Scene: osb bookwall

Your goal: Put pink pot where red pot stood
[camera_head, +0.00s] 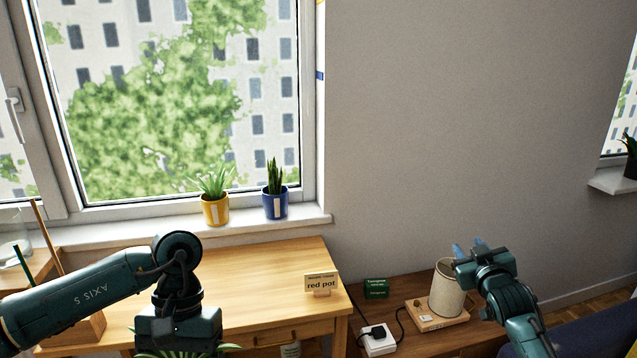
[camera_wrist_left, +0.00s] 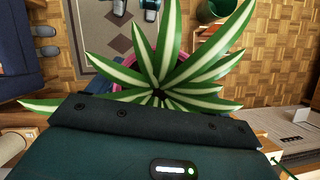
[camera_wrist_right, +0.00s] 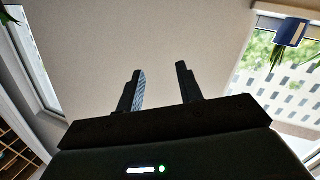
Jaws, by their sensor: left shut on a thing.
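My left gripper (camera_head: 178,335) is low at the bottom edge of the head view, by the front of the wooden table (camera_head: 262,262). It is shut on the pink pot (camera_wrist_left: 184,56), which shows only as bits of pink rim under its striped green-and-white leaves (camera_wrist_left: 165,75). The leaf tips also show at the bottom of the head view. A card reading "red pot" (camera_head: 321,284) stands at the table's right end. No red pot is in view. My right gripper (camera_head: 468,248) is open and empty, by the lamp at the right.
A yellow pot (camera_head: 215,210) and a blue pot (camera_head: 275,203) with plants stand on the window sill (camera_head: 150,237). A beige lamp (camera_head: 447,288), a green box (camera_head: 376,288) and a white socket block (camera_head: 378,340) are on the lower brown table. The wooden tabletop's middle is clear.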

